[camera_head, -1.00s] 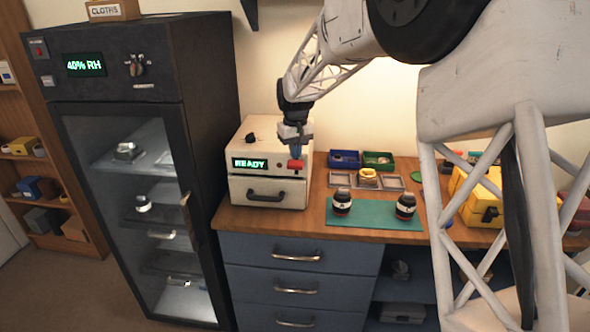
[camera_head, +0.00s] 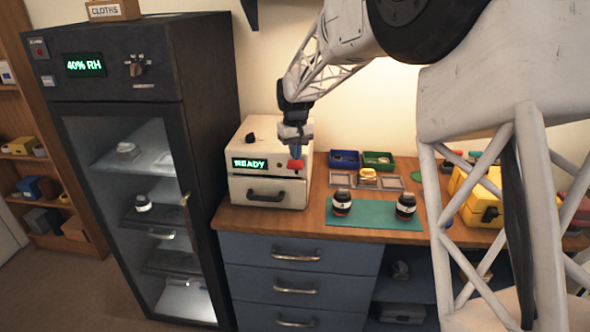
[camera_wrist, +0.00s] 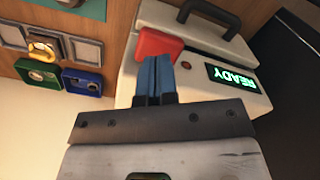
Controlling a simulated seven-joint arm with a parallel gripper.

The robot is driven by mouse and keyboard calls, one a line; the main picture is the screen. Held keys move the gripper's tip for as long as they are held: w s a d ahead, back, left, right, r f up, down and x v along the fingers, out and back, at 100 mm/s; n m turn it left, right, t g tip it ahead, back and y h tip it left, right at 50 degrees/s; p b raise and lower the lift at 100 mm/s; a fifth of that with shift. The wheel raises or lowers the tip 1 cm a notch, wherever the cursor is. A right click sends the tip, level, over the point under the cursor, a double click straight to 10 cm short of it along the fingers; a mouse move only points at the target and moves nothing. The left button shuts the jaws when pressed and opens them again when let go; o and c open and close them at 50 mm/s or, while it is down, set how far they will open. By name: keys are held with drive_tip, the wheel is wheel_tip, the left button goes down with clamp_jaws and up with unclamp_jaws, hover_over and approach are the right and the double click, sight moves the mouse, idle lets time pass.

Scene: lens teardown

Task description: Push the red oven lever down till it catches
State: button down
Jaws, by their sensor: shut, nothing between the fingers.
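The oven (camera_head: 266,188) is a white box on the bench with a green READY display (camera_head: 249,163) and a dark handle on its front. The red lever (camera_head: 296,164) is at the right of its front face; it also shows in the wrist view (camera_wrist: 158,44). My gripper (camera_head: 298,152) points down at the lever, its blue fingers together and empty. In the wrist view my fingertips (camera_wrist: 157,60) overlap the lever's edge; they look to be touching it, but I cannot be sure. I cannot tell whether the lever is caught.
A dark drying cabinet (camera_head: 125,60) stands left of the oven. On the bench to the right are a green mat (camera_head: 372,218) with two dark lenses, a blue bin (camera_head: 344,159), a green bin (camera_head: 378,160), small grey trays and a yellow case (camera_head: 484,205).

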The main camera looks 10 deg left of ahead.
sight(295, 164)
drive_tip(key=shift+f, duration=0.9)
drive_tip(key=shift+f, duration=1.9)
drive_tip(key=shift+r, duration=4.6)
drive_tip(key=shift+d, duration=0.1)
